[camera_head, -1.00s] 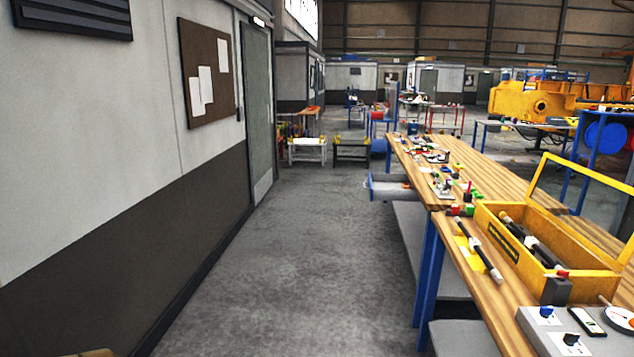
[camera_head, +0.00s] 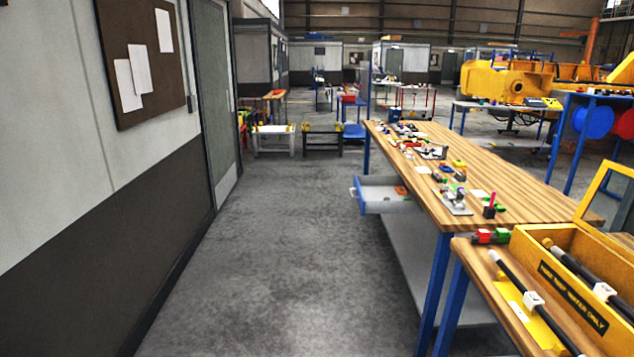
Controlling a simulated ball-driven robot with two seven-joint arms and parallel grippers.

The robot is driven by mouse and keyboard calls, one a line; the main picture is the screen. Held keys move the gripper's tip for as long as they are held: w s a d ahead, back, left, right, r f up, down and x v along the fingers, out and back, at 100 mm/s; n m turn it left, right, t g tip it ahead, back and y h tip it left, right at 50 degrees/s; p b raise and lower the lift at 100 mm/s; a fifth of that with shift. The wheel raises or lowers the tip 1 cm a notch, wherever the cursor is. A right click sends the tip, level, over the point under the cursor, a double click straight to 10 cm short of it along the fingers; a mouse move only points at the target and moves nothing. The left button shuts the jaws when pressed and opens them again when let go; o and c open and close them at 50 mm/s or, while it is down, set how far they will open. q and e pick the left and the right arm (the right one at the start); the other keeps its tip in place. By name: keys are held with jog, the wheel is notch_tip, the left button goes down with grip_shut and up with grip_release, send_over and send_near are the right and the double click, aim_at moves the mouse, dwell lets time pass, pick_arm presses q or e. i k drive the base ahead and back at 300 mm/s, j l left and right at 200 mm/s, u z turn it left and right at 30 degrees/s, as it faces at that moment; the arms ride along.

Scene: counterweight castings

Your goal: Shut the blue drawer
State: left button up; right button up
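The blue drawer (camera_head: 357,194) is pulled out from under the far wooden workbench (camera_head: 474,186), on its left side facing the aisle. Its front is blue with a handle, its inside is pale, and a small orange-red item (camera_head: 401,190) shows in it. The drawer is some way ahead of me and to the right. Neither of my grippers is in view.
The grey floor aisle (camera_head: 260,260) between the left wall and the benches is clear. A nearer bench holds an open yellow toolbox (camera_head: 570,285) at right. Small tables (camera_head: 273,138) stand farther down the aisle. A blue bench leg (camera_head: 434,290) stands at the aisle edge.

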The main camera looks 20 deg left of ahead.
aim_at(370, 190)
jog(key=i+j, duration=0.5)
jog(key=i, duration=0.15)
jog(key=i+j, duration=0.55)
jog(key=i, duration=0.15)
jog(key=i+j+z, duration=0.15)
jog(key=i, duration=0.35)
jog(key=i+j+z, duration=0.15)
jog(key=i, duration=0.4)
